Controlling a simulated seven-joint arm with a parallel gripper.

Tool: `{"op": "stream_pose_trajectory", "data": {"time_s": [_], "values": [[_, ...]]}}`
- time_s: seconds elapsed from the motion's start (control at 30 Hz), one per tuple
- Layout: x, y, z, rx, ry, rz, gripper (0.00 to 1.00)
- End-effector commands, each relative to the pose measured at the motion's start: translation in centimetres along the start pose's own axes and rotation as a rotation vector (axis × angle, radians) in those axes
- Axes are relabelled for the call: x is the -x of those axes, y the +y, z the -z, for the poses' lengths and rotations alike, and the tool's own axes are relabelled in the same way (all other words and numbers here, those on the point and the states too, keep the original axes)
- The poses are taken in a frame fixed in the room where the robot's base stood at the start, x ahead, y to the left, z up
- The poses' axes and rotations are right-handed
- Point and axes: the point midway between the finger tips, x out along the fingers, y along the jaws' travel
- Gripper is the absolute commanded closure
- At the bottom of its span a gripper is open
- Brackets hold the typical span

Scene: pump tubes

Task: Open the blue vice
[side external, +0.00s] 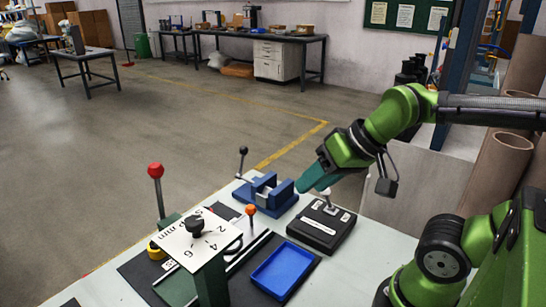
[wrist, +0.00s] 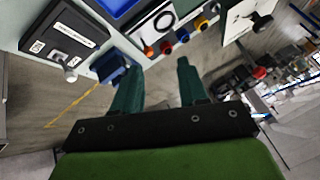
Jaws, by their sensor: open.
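The blue vice (side external: 280,199) stands at the far edge of the pale table in the side view. A grey cylinder-like part shows between its blue blocks, and a lever with a black knob (side external: 242,151) rises at its left end. My gripper (side external: 303,185) has teal fingers, which appear just right of the vice in the side view; the exact gap is unclear. In the wrist view my gripper (wrist: 158,65) is open and empty, its two fingers well apart. Part of the blue vice (wrist: 112,68) shows beside the left finger, which partly hides it.
A black box with a lever (side external: 322,225) stands right of the vice, near my gripper. A blue tray (side external: 283,270) lies in front. An orange-knobbed lever (side external: 251,210), a red-knobbed lever (side external: 156,171) and a white marked plate (side external: 197,239) stand to the left. Open floor lies beyond the table.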

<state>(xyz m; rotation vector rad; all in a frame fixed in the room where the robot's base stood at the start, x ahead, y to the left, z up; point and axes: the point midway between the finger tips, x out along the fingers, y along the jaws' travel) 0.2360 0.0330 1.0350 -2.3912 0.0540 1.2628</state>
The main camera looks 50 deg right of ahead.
Motion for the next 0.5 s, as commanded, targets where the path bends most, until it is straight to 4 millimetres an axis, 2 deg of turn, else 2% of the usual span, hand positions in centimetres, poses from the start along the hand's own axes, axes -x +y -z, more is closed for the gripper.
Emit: {"op": "stream_pose_trajectory", "data": {"time_s": [0.03,0.1,0.27,0.37,0.5], "values": [[0.0,0.0,0.0,0.0,0.0,0.0,0.57],[0.0,0.0,0.1,-0.004,-0.002,0.0,0.47],[-0.7,-0.2,1.2,-0.11,-0.062,-0.007,0.45],[-1.9,-0.3,3.0,-0.266,-0.146,-0.008,0.45],[-4.2,-0.2,6.3,-0.541,-0.28,0.014,0.45]]}}
